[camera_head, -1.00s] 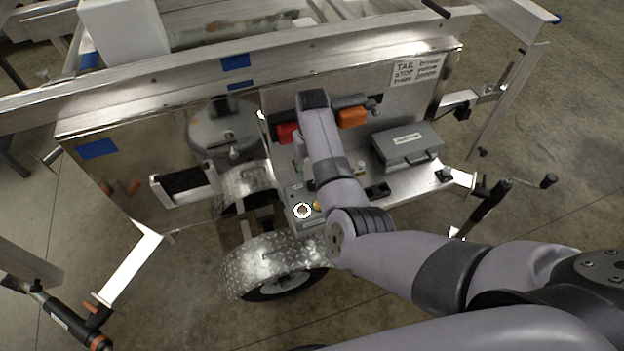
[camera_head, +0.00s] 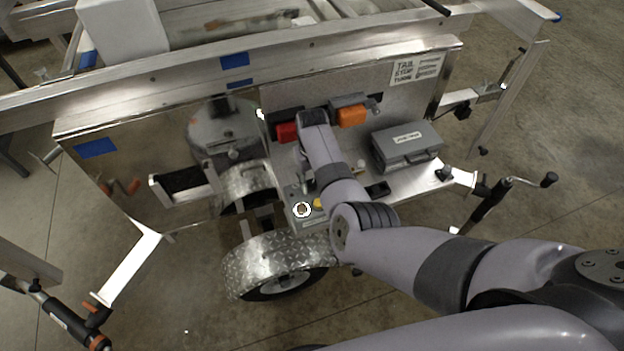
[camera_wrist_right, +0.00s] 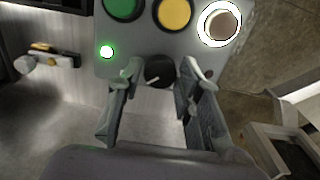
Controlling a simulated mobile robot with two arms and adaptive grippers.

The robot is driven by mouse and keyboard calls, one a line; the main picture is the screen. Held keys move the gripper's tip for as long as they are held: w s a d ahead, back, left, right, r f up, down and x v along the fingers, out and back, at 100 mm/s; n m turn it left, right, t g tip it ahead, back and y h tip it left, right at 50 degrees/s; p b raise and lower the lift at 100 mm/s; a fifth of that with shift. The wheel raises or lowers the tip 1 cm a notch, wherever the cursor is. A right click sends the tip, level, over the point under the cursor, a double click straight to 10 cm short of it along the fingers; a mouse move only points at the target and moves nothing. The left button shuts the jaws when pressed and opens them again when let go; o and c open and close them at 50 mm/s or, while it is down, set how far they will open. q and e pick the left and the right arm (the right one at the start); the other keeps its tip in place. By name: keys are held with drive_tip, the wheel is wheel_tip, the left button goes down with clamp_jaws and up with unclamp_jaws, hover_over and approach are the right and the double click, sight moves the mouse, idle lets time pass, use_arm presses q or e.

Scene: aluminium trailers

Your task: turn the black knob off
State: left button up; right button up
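The black knob (camera_wrist_right: 159,71) is on the lower part of a grey control box (camera_wrist_right: 205,62), with its pale pointer mark showing in the right wrist view. My right gripper (camera_wrist_right: 154,84) is open, with one finger on each side of the knob. The fingertips are close to the knob, with visible gaps; I cannot tell whether they reach past its face. In the head view the control box (camera_head: 309,221) is partly behind my right arm, and the knob is hidden there. My left gripper is not in view.
Above the knob are a green button (camera_wrist_right: 123,8), a yellow button (camera_wrist_right: 174,13) and a white-ringed button (camera_wrist_right: 220,24). A small green light (camera_wrist_right: 106,51) glows at the left. A grey case (camera_head: 406,148) and the trailer wheel fender (camera_head: 272,262) are nearby.

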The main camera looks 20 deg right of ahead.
clamp_jaws()
idle(0.3)
drive_tip(key=n+p, duration=0.2)
drive_tip(key=shift+r+n, duration=0.15)
drive_tip(key=shift+n, duration=0.25)
drive_tip(key=n+p, duration=0.1)
drive_tip(key=n, duration=0.3)
drive_tip(key=shift+n+p, duration=0.3)
drive_tip(key=shift+p, duration=0.05)
drive_tip(key=n, duration=0.5)
drive_tip(key=shift+p, duration=0.4)
drive_tip(key=n, duration=0.5)
drive_tip(key=shift+n, duration=0.4)
